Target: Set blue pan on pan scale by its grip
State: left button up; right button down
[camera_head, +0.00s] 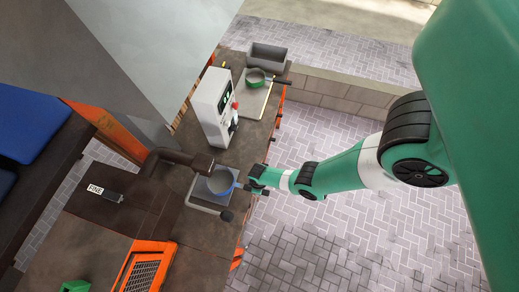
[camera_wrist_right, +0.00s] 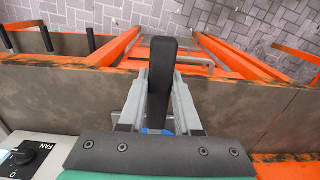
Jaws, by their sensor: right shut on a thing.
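The blue pan (camera_head: 220,182) is over a grey square plate (camera_head: 203,197) on the bench in the head view; I cannot tell whether it touches the plate. My right gripper (camera_head: 251,184) comes in from the right and is shut on the pan's dark grip. In the right wrist view the black grip (camera_wrist_right: 160,85) lies between the two grey fingers of the right gripper (camera_wrist_right: 158,102), with a little blue at its base. The pan's bowl is hidden there. My left gripper is not in view. I cannot tell for sure which device is the pan scale.
A white device with a green display (camera_head: 213,105) stands behind the plate. A brown pipe (camera_head: 178,158) ends close to the blue pan. An orange grated frame (camera_head: 145,268) is in front.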

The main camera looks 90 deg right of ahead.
aim_at(250, 189)
jog(key=w, duration=0.1)
jog(key=w+b, duration=0.2)
jog(key=w, duration=0.1)
jog(key=shift+d+f, duration=0.35)
jog(key=shift+d, duration=0.05)
jog(key=shift+s+f+b, duration=0.15)
jog(key=shift+f+b, duration=0.85)
jog(key=shift+b, duration=0.15)
jog(key=c, duration=0.5)
grip_release()
